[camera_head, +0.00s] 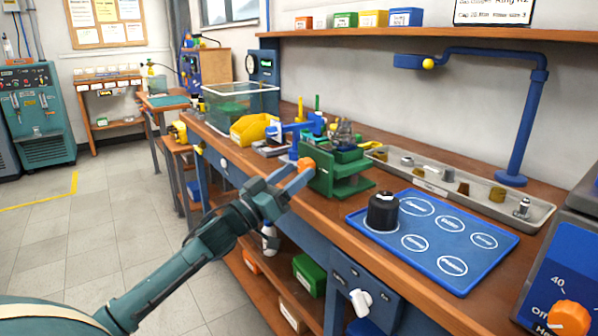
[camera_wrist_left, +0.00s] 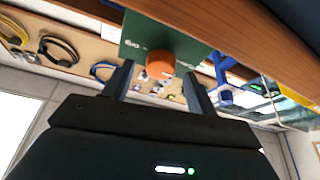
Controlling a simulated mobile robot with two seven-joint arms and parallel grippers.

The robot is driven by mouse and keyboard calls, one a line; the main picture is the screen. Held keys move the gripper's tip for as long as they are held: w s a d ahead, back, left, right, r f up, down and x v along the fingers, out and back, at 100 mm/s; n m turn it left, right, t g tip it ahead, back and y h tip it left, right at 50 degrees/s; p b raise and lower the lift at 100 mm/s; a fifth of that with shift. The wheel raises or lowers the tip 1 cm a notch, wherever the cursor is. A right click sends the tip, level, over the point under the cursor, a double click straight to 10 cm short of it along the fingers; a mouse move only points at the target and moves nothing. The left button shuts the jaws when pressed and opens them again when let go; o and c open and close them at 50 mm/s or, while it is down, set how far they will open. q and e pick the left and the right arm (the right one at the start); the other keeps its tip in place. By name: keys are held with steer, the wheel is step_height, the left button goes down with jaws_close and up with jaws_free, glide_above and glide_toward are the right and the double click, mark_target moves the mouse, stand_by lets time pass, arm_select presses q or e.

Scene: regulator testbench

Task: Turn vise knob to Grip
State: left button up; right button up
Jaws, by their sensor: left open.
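The green vise (camera_head: 335,172) stands at the front edge of the wooden bench, with a metal part on top. Its orange knob (camera_head: 307,165) faces the aisle side. My left gripper (camera_head: 295,177) reaches in from the left, with its fingertips close to the knob. In the left wrist view the orange knob (camera_wrist_left: 160,65) sits on a green plate (camera_wrist_left: 150,40) with small white lettering, too small to read fully. The left gripper (camera_wrist_left: 157,80) is open, one finger on each side of the knob. I cannot tell whether the fingers touch it. My right gripper is not in view.
A blue mat (camera_head: 440,262) with labelled circles and a black cylinder (camera_head: 382,211) lies to the right of the vise. A grey tray (camera_head: 425,182) of small parts lies behind. A yellow bin (camera_head: 250,130) and a clear tank (camera_head: 236,104) stand to the left.

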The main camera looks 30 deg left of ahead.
arm_select(q)
steer(key=shift+x, duration=1)
steer(key=shift+f, duration=0.1)
steer(key=shift+c, duration=0.3)
steer(key=c, duration=0.9)
